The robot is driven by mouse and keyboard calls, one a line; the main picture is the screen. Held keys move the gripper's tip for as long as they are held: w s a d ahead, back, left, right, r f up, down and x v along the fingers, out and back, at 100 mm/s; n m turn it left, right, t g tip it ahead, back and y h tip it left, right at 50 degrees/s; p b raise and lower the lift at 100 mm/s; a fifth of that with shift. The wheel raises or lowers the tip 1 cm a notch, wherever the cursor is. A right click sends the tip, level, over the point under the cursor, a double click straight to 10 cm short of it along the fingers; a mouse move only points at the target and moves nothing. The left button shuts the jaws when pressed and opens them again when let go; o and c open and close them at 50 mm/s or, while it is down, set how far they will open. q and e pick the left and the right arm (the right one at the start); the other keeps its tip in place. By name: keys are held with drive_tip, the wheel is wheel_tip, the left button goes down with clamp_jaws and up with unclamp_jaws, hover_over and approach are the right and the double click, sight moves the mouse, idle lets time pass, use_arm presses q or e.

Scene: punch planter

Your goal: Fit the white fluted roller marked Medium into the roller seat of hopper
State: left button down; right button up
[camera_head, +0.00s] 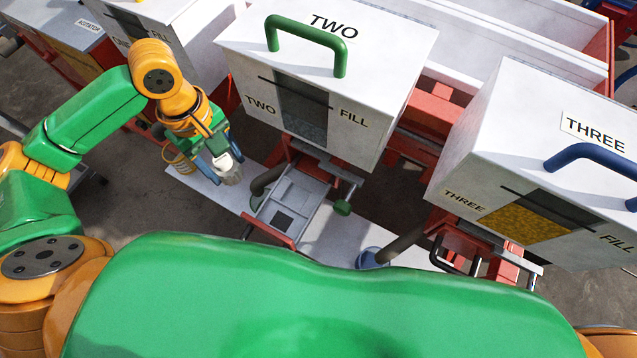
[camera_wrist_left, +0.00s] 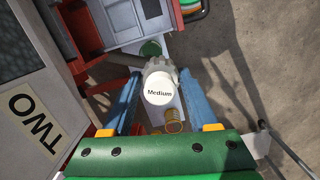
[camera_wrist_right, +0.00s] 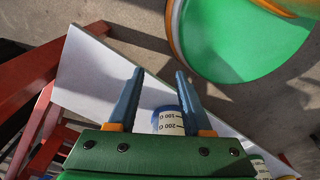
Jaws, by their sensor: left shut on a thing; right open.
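The white roller marked Medium (camera_wrist_left: 158,92) is between the blue fingers of my left gripper (camera_wrist_left: 160,74), which is shut on it. Its flat labelled end faces the left wrist camera, and part of its fluted side shows behind. I cannot make out the roller seat clearly. My right gripper (camera_wrist_right: 158,74) is open above a white board, outside the head view.
Hopper THREE (camera_head: 480,165) stands at the right. Red frame bars and hoses run beneath the hoppers.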

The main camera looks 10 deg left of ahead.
use_arm(q)
drive_tip(key=d+f, duration=0.3)
drive_tip(key=w+d+f+b, duration=0.1)
drive_tip(key=d+f, duration=0.1)
drive_tip(key=d, duration=0.2)
drive_tip(key=d+f+b, duration=0.1)
drive_tip(key=d+f, duration=0.2)
drive_tip(key=d, duration=0.1)
drive_tip(key=shift+w+f, duration=0.25)
drive_tip(key=shift+f, duration=0.1)
drive_tip(key=f+b, duration=0.1)
drive_tip(key=f, duration=0.2)
drive_tip(key=shift+d, duration=0.2)
drive_tip(key=shift+f+b, duration=0.3)
drive_tip(key=shift+f, duration=0.05)
use_arm(e)
drive_tip(key=f, duration=0.1)
drive_tip(key=a+f, duration=0.1)
drive_tip(key=f, duration=0.1)
drive_tip(key=shift+a+f, duration=0.1)
drive_tip(key=shift+f, duration=0.1)
use_arm(q)
drive_tip(key=shift+c, duration=0.9)
unclamp_jaws()
